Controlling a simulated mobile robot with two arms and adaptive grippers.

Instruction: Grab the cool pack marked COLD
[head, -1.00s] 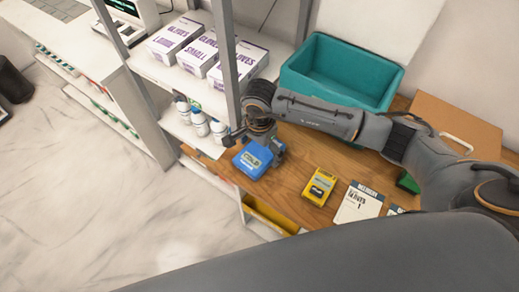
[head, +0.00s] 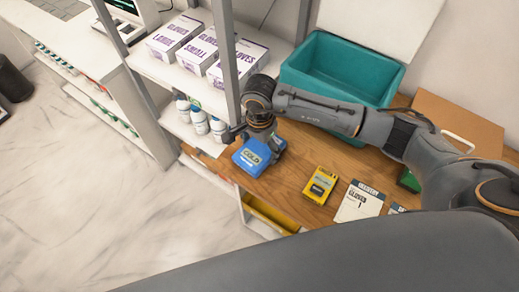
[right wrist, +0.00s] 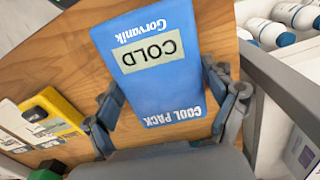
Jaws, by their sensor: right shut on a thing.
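The blue cool pack (head: 252,157) carries a label reading COLD and is at the left end of the wooden table. In the right wrist view the cool pack (right wrist: 150,75) shows its COLD label upside down, between the two fingers. My right gripper (head: 262,148) is shut on it, one finger at each side; it also shows in the right wrist view (right wrist: 165,108). I cannot tell whether the pack still touches the table. My left gripper is not in view.
A yellow device (head: 320,185) and a printed card (head: 358,203) lie to the right on the wooden table (head: 290,180). A teal bin (head: 340,70) stands behind my right arm. A shelf with glove boxes (head: 200,45) and white bottles (head: 199,120) stands at left.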

